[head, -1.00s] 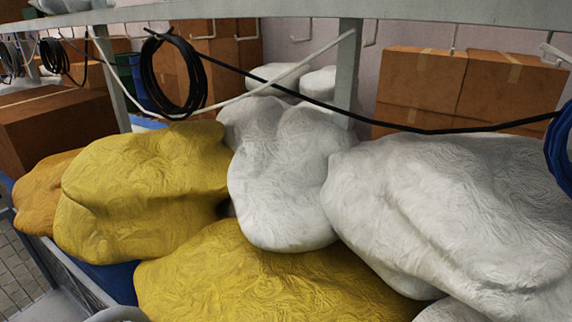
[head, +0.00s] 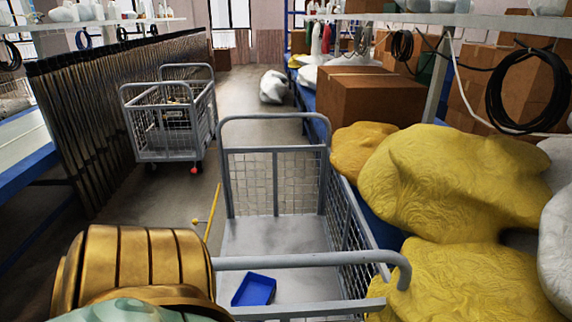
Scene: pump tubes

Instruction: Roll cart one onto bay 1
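A grey wire-mesh cart (head: 280,237) stands close in front of me, with a tall tube frame at its far end and a push bar across its near side. A blue tray (head: 254,289) lies on its flat deck. A second mesh cart (head: 172,122) stands farther off at the left, with dark items inside. I see no label that tells which is cart one, and no marking that I can read as bay 1. Neither of my grippers is in view. A gold ribbed part at the lower left, likely my arm, hides the near cart's left corner.
Yellow sacks (head: 450,185) and a cardboard box (head: 368,97) line the right, close against the near cart. A row of dark upright tubes (head: 110,110) bounds the left. A white sack (head: 273,87) lies on the floor ahead. The aisle floor (head: 237,95) between is mostly clear.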

